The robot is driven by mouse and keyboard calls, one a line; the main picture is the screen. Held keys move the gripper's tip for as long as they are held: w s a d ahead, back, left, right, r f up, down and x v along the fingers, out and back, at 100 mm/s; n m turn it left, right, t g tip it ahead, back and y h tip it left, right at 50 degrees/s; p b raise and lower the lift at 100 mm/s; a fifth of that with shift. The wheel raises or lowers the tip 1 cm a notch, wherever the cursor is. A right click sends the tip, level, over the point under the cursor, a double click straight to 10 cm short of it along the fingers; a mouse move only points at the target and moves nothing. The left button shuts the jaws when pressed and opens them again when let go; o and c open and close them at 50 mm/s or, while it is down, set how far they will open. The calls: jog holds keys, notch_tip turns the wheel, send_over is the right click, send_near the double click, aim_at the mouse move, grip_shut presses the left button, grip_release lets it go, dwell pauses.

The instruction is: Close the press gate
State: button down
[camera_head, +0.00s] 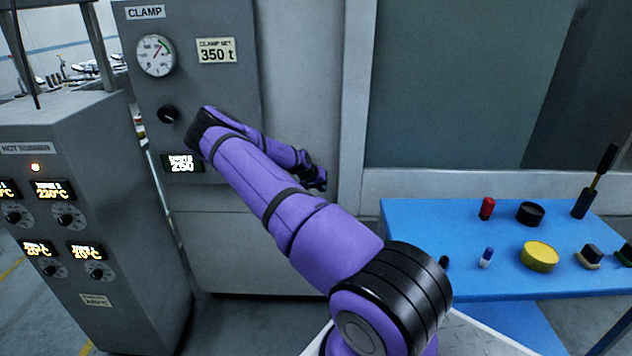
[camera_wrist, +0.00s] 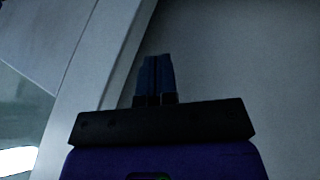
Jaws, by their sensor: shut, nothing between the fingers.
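A large panel with a pale grey frame and dark glass (camera_head: 460,90), which looks like the press gate, fills the upper right of the head view. Its upright frame post (camera_head: 354,95) stands just right of my gripper (camera_head: 316,180). I cannot tell how far the gate is open. In the wrist view, my gripper's fingers (camera_wrist: 156,75) are together and empty, in front of a plain grey surface. A pale frame edge (camera_wrist: 115,65) runs slantwise at their left, with a glassy area at lower left. Whether the fingers touch anything is not clear.
The grey clamp cabinet (camera_head: 230,75), with a gauge and a knob, stands behind my arm. A grey hot runner cabinet (camera_head: 85,150) is at left.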

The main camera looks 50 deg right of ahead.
jog(key=shift+s+d+f, duration=0.1)
jog(key=shift+s+d, duration=1.25)
jog(key=shift+s, duration=0.25)
